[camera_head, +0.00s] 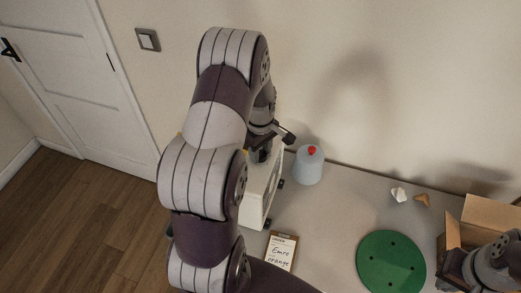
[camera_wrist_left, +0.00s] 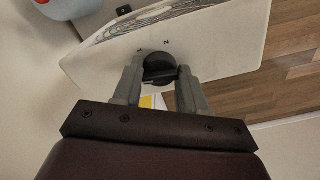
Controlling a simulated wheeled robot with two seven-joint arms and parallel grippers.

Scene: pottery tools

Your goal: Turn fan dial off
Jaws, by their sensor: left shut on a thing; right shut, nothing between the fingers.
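The fan is a white box-shaped unit (camera_head: 258,195) on the table, mostly hidden behind my left arm in the head view. In the head view my left gripper (camera_head: 268,140) is at the top of the fan, partly hidden.
A clipboard with writing (camera_head: 281,252) lies in front. A green disc (camera_head: 391,263), small white and orange pieces (camera_head: 399,195) and a cardboard box (camera_head: 484,215) are further right. The table between is clear.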

